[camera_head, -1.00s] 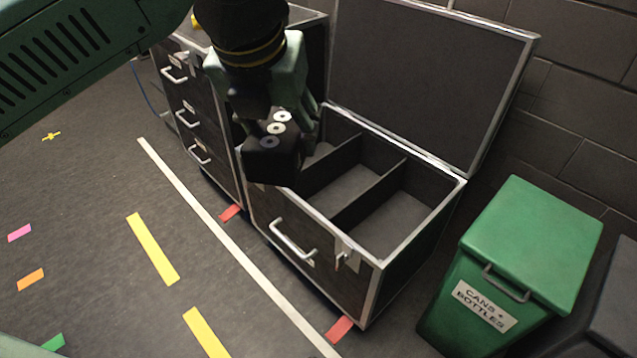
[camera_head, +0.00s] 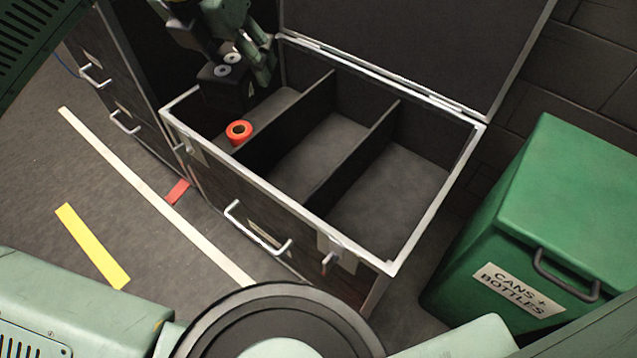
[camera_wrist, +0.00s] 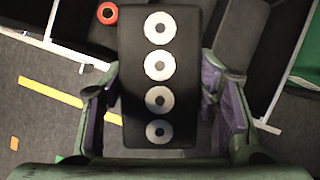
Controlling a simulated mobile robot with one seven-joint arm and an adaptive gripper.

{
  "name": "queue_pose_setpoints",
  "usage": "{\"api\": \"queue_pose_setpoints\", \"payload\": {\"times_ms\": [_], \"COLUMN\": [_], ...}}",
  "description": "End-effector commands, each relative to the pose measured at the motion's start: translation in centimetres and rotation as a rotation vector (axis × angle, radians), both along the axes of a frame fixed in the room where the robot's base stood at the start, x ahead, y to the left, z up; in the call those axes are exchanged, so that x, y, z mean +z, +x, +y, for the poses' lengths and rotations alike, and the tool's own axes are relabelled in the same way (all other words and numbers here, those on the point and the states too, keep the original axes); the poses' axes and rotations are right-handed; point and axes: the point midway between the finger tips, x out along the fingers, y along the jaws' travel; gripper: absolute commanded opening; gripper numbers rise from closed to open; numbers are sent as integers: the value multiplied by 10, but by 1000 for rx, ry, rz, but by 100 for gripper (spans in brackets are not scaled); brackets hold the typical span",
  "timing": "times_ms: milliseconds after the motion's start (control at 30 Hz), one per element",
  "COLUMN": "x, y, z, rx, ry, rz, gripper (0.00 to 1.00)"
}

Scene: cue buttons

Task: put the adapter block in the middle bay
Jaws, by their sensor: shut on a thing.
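The adapter block is a black box with a row of round pale discs; it shows in the head view (camera_head: 228,88) and large in the wrist view (camera_wrist: 158,95). My gripper (camera_head: 245,72) is shut on it, with a finger on each side in the wrist view (camera_wrist: 160,110). It holds the block over the left part of the open case (camera_head: 300,222). The case has three bays. The middle bay (camera_head: 322,155) is empty, to the right of the block. Part of the left bay is hidden behind the block and gripper.
An orange-red ring (camera_head: 239,131) lies in the left bay. The right bay (camera_head: 390,190) is empty. Thin dividers stand between bays. The raised lid (camera_head: 420,45) is behind. A green bin (camera_head: 560,200) stands right of the case, and a drawer cabinet (camera_head: 115,80) stands left.

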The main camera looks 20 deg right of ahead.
Motion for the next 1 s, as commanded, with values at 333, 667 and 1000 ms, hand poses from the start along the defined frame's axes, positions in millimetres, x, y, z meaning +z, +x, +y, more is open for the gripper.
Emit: {"api": "queue_pose_setpoints", "payload": {"times_ms": [333, 667, 1000], "x": [-175, -261, -315], "y": [29, 40, 41], "z": [-41, -71, -74], "rx": [-217, -342, -354], "ry": [2, 16, 18], "rz": [10, 22, 25], "gripper": [9, 9, 9]}}
